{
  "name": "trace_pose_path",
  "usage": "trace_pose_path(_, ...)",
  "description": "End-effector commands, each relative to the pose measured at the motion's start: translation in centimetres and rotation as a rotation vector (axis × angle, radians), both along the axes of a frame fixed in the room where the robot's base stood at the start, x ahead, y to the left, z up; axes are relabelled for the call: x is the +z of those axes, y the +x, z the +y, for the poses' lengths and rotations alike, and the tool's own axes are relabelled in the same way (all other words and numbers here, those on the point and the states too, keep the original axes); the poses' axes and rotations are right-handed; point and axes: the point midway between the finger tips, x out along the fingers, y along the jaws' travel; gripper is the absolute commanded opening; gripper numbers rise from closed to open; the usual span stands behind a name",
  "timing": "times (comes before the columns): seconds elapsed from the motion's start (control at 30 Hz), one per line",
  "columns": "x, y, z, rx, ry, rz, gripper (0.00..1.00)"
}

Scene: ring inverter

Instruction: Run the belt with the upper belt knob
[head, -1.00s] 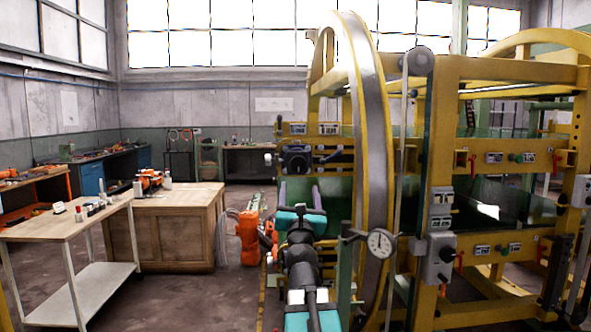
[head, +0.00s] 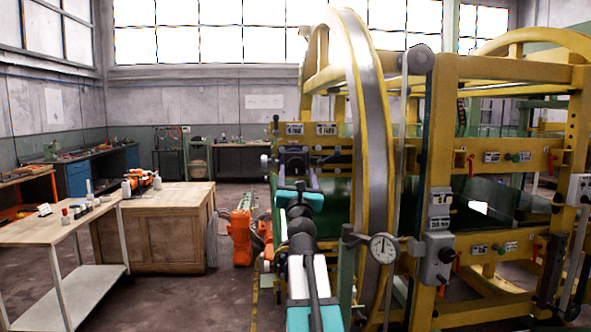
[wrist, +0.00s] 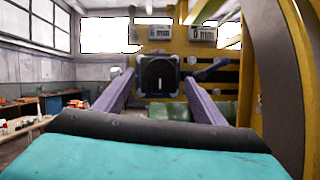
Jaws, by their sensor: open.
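A dark, square-faced unit with a round black knob (wrist: 158,76) and a white upright mark is straight ahead in the wrist view. It is on the yellow frame, below two small readouts, and also shows in the head view (head: 293,160). No label tells whether it is the upper belt knob. My gripper (wrist: 159,80) has two purple fingers spread wide, with the knob framed between their tips. It is open and empty. In the head view my gripper (head: 299,186) points at the unit, seemingly apart from it. The exact gap cannot be told.
The large yellow and grey ring (head: 372,120) stands close to the right of my arm. A wooden cabinet (head: 165,230) and a bench (head: 60,226) stand left.

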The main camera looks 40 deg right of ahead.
Motion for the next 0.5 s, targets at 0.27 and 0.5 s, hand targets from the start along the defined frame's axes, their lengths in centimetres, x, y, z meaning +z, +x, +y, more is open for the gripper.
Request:
trace_pose_path(0.27, 1.0, 0.8, -1.7, -0.001, 0.000, 0.000, 0.64)
trace_pose_path(0.5, 1.2, 0.6, -2.3, -0.006, -0.001, 0.000, 0.64)
